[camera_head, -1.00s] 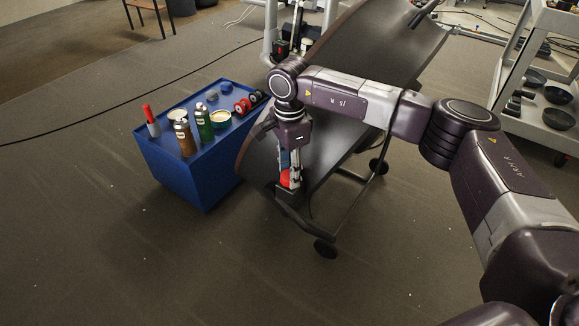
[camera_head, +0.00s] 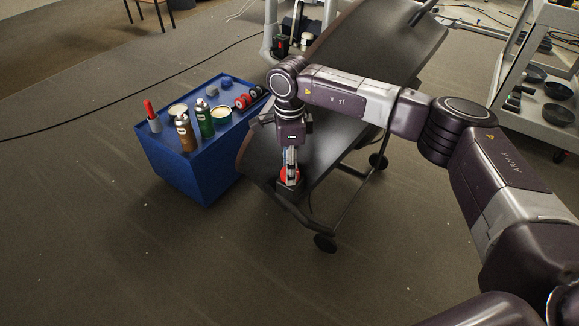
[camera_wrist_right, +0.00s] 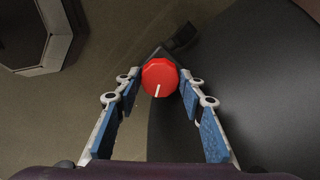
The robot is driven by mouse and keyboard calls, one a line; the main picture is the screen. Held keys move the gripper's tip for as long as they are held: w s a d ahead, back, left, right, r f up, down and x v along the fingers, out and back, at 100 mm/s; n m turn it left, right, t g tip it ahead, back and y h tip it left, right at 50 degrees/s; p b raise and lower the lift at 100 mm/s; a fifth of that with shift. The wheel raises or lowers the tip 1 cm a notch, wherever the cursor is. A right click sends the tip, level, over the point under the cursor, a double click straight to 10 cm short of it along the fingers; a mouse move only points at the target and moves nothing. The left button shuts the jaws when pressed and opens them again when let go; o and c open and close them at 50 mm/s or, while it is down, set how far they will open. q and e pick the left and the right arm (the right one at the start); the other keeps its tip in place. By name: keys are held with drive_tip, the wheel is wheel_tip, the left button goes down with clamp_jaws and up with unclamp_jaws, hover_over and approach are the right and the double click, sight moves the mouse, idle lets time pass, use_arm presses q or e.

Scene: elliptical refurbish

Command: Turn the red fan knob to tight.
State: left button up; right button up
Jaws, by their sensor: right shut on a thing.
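The red fan knob (camera_head: 290,176) sits on a dark mount at the near end of the elliptical's dark curved body. In the right wrist view the knob (camera_wrist_right: 159,76) is a red faceted disc with a white pointer line running toward the bottom of the picture, tilted slightly left. My right gripper (camera_head: 289,172) comes down onto the knob from above. In the right wrist view its fingertips (camera_wrist_right: 159,78) are on both sides of the knob, shut on it. Any marks around the knob are not readable. My left gripper is not in view.
A blue cart (camera_head: 180,165) stands left of the elliptical, holding spray cans, tins and a red-handled tool. The elliptical's dark body (camera_head: 340,110) slopes up toward the back. A grey shelf rack (camera_head: 545,110) stands at the right. The floor in front is clear.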

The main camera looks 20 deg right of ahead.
drive_tip(key=o, duration=1.2)
drive_tip(key=shift+c, duration=0.2)
drive_tip(key=shift+r, duration=0.1)
drive_tip(key=shift+r, duration=3.95)
drive_tip(key=shift+c, duration=0.3)
